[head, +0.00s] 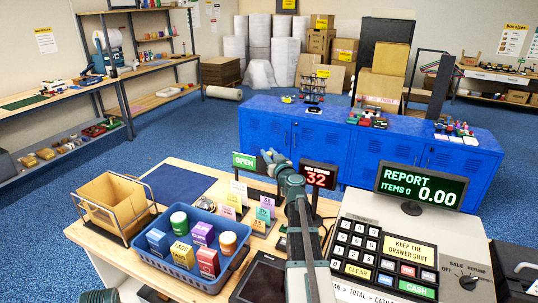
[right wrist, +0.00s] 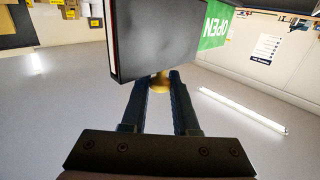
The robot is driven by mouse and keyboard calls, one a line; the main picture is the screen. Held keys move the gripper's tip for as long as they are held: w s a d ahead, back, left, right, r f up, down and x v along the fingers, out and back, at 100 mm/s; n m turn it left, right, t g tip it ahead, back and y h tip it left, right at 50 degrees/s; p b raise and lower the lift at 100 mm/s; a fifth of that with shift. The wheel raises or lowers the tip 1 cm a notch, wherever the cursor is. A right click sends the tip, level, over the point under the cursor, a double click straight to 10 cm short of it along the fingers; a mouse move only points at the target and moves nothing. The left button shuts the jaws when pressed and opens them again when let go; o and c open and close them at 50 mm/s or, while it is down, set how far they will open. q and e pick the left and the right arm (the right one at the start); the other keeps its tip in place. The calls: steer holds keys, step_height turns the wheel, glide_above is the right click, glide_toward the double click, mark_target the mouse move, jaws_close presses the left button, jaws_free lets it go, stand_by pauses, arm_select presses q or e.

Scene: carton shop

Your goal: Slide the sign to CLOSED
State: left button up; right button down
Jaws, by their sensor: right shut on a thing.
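The sign (head: 244,161) stands at the back edge of the counter and shows a green panel reading OPEN. My right gripper (head: 270,156) is at the right end of the green panel and hides the part of the sign behind it. In the right wrist view the green OPEN panel (right wrist: 213,30) shows upside down beside a dark cover plate (right wrist: 165,38). A small brass knob (right wrist: 160,81) below the plate sits between the fingertips of the right gripper (right wrist: 161,88), which is shut on it. My left gripper is not in view.
A red-digit display (head: 318,176) stands close right of the gripper. The cash register (head: 385,258) is at the right, with its REPORT screen (head: 422,187). Small price cards (head: 239,188) stand in front of the sign. A blue basket (head: 192,276) of goods and a wire-framed carton (head: 112,205) are left.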

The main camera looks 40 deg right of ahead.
steer(key=w+a, duration=0.1)
steer(key=w, duration=0.2)
steer(key=w+a, duration=0.2)
steer(key=w, duration=0.1)
steer(key=w+a, duration=0.1)
steer(key=w, duration=0.2)
steer(key=shift+w+a, duration=0.25)
steer(key=shift+a, duration=0.15)
steer(key=c, duration=0.7)
jaws_free()
steer(key=shift+w+a, duration=0.1)
steer(key=shift+w, duration=0.05)
steer(key=v, duration=1.4)
